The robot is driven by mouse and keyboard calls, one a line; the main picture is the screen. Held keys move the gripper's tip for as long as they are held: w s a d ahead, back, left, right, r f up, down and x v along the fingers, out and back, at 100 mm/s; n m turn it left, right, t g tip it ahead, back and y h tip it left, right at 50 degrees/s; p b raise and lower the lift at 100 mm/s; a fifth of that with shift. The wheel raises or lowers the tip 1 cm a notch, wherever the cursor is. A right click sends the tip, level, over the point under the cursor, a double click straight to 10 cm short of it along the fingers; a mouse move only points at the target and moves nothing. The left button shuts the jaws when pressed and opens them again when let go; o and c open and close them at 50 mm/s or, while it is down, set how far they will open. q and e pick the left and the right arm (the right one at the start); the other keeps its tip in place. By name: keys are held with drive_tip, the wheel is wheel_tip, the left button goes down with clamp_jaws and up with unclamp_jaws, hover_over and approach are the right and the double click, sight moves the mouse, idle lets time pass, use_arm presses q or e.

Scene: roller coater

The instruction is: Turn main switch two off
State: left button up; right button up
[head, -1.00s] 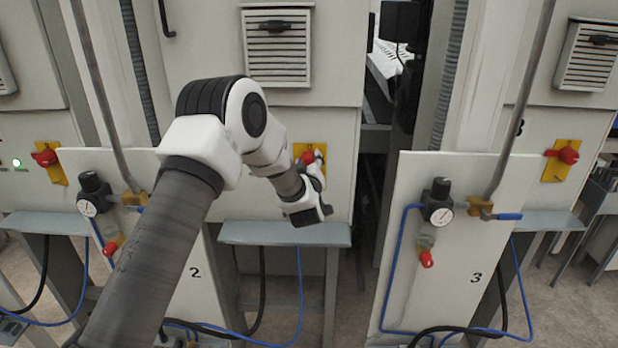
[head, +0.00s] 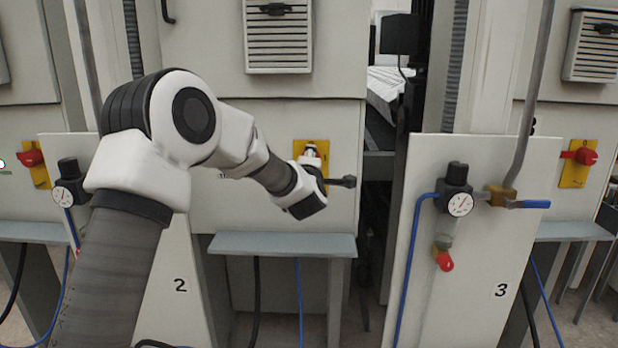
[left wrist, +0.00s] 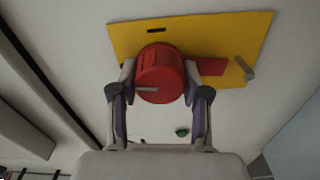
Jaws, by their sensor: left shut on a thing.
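Main switch two is a red rotary knob (left wrist: 160,68) on a yellow plate (left wrist: 220,35), seen close in the left wrist view. A pale mark shows on the knob's face, and a red tab sticks out to the right behind it. In the head view the yellow plate (head: 322,148) is on the middle cabinet, and the knob is hidden by my gripper. My left gripper (left wrist: 157,88) has one finger on each side of the knob and is shut on it. It also shows in the head view (head: 311,154). My right gripper is out of view.
A grey shelf (head: 285,245) juts out below. Panel 3 (head: 470,240) stands to the right with a gauge and blue hoses. Other red switches (head: 586,156) are on neighbouring cabinets.

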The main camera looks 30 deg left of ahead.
use_arm(q)
drive_tip(key=shift+f+n+b, duration=0.1)
drive_tip(key=shift+n+b, duration=0.7)
drive_tip(key=shift+b, duration=0.1)
drive_tip(key=o, duration=1.1)
drive_tip(key=shift+o, duration=0.2)
drive_tip(key=shift+s, duration=0.1)
drive_tip(key=v, duration=1.1)
drive_tip(key=shift+s+d, duration=0.3)
drive_tip(key=shift+d, duration=0.05)
drive_tip(key=shift+f, duration=0.1)
